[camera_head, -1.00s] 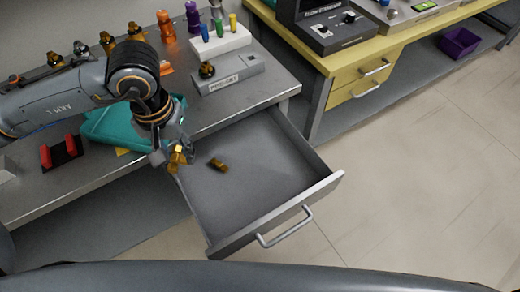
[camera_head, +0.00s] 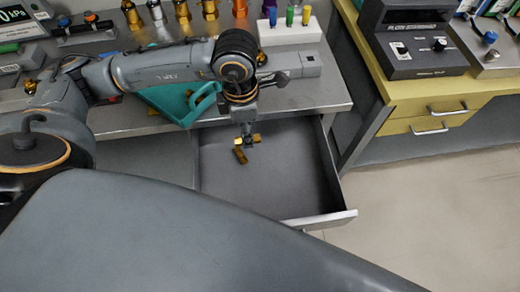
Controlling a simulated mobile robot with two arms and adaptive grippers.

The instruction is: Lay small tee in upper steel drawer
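The steel drawer (camera_head: 285,186) under the grey bench is pulled open. A brass fitting (camera_head: 240,156) lies on its floor, partly below my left gripper in this view. My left gripper (camera_head: 248,137) points down over the drawer, near its back. It appears shut on a small brass tee (camera_head: 256,139), whose ends show on both sides of the fingers. The held piece and the lying piece overlap closely in the picture, and I cannot tell whether they touch. My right gripper is not in view.
A teal tray (camera_head: 178,100) sits on the bench behind my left arm. Brass fittings and a white block (camera_head: 290,34) with colored pegs stand further back. A yellow bench with drawers (camera_head: 430,116) is to the right. The drawer's right and front floor is clear.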

